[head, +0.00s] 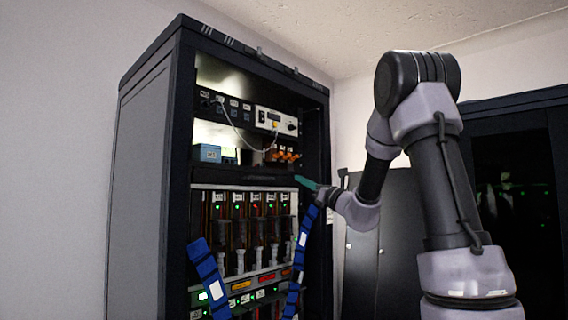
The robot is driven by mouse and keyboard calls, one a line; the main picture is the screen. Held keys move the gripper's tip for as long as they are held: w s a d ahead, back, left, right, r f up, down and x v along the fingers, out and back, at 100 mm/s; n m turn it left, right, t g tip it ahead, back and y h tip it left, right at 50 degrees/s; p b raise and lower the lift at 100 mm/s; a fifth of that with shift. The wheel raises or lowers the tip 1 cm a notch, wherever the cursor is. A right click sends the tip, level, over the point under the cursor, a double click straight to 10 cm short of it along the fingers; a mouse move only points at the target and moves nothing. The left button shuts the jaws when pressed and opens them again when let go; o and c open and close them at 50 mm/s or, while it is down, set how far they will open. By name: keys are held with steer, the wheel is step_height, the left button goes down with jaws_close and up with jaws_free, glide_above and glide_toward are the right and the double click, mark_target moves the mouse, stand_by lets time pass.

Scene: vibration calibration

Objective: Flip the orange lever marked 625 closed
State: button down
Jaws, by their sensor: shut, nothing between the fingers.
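Several small orange levers (284,156) sit in a row on a dark block on the rack's upper shelf, at its right side. Their markings are too small to read, so I cannot tell which one is 625 or how each is set. My gripper (306,183), with teal fingers, is at the rack's right front, below and to the right of the levers. It is shut and empty, and appears apart from them.
The tall black rack (150,160) holds a control unit (277,121) with a hanging white cable, a blue box (207,153), and a lower bay of tubes with lights. Dark cabinets (515,170) stand at right.

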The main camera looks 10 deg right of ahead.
mark_target(277, 157)
steer(key=shift+w+a+r, duration=0.8)
steer(key=shift+w+r, duration=0.3)
steer(key=shift+r, duration=0.05)
steer(key=shift+w+a+r, duration=0.75)
steer(key=shift+w+r, duration=0.4)
steer(key=shift+r, duration=0.05)
steer(key=shift+w+a+r, duration=0.8)
steer(key=shift+w+r, duration=0.3)
steer(key=shift+r, duration=0.05)
